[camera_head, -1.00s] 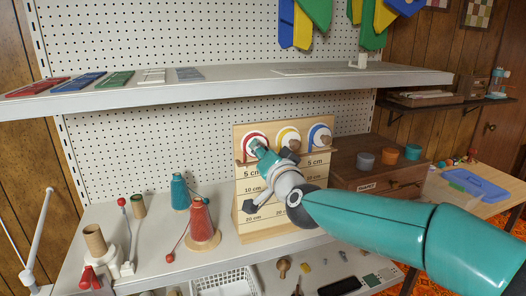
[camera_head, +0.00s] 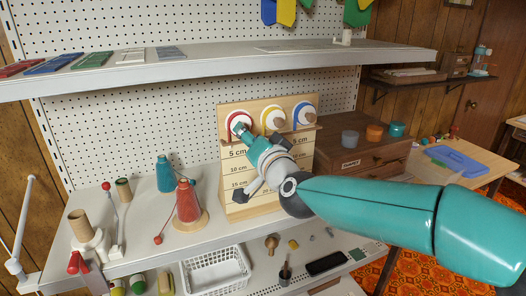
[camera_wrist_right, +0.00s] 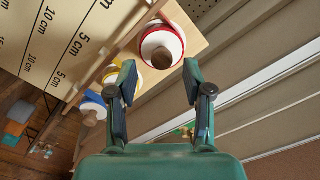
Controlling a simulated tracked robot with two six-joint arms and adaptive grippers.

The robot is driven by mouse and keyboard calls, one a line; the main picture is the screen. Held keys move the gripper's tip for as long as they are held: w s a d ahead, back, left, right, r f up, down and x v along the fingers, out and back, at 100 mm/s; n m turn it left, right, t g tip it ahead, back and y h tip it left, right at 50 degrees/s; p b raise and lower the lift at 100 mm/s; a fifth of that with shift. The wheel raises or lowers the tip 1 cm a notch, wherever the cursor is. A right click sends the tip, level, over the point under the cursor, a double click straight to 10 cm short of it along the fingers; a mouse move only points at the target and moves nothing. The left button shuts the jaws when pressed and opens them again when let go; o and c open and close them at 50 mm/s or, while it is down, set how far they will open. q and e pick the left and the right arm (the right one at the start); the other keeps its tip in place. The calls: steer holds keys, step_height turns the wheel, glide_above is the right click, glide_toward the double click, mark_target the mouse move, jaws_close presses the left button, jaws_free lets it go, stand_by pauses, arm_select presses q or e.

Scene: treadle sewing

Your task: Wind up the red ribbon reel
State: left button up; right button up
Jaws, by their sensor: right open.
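The red ribbon reel (camera_head: 231,119) is a white-faced disc with a red rim at the upper left of an upright wooden board (camera_head: 232,209) marked in centimetres. My right gripper (camera_head: 241,130) is in front of it and hides part of it in the head view. In the right wrist view, the red reel (camera_wrist_right: 162,43) with its brown knob lies just beyond and between the fingertips of my open gripper (camera_wrist_right: 159,72). The fingers look empty, and I cannot tell whether they touch the knob. My left gripper is in no view.
A yellow reel (camera_head: 272,112) and a blue reel (camera_head: 301,109) sit right of the red one. Red (camera_head: 187,203) and teal (camera_head: 165,175) thread cones stand left of the board. A wooden drawer box (camera_head: 352,157) is to the right. A white shelf (camera_head: 215,65) runs above.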

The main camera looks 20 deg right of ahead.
steer(key=s, duration=0.8)
steer(key=shift+s, duration=0.4)
steer(key=shift+d+f, duration=0.1)
steer(key=shift+d, duration=0.05)
